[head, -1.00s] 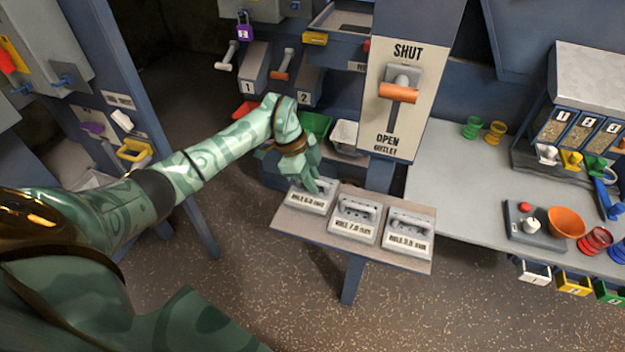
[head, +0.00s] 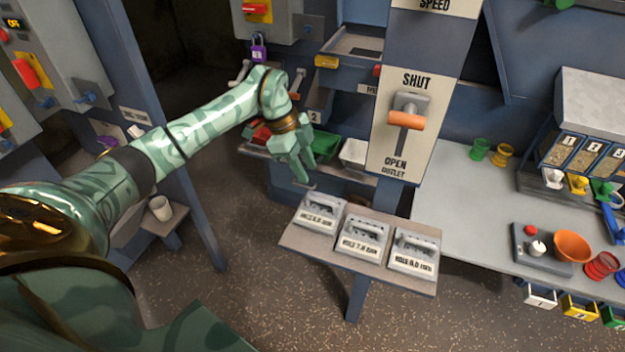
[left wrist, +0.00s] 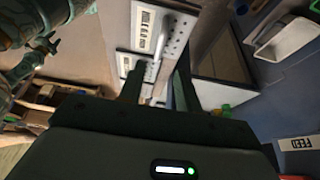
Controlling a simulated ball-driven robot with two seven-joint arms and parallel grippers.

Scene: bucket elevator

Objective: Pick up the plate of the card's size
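Three pale grey plates with raised handles lie in a row on a small shelf (head: 300,243): a left plate (head: 320,212), a middle plate (head: 363,238) and a right plate (head: 414,252). Each has a hole-size label; the middle one seems to read 7.0 mm, the others are too small to read surely. My left gripper (head: 304,172) is above and just behind the left plate, apart from it. In the left wrist view its two fingers (left wrist: 158,85) stand apart with nothing held; a labelled plate (left wrist: 145,27) lies beyond them. I cannot make out the card. My right gripper is out of view.
An outlet lever (head: 406,119) on a SHUT/OPEN panel stands behind the shelf. Green and white bins (head: 325,143) are behind my left gripper. A grey counter (head: 460,195) with an orange bowl (head: 572,246) is at the right. The floor in front is clear.

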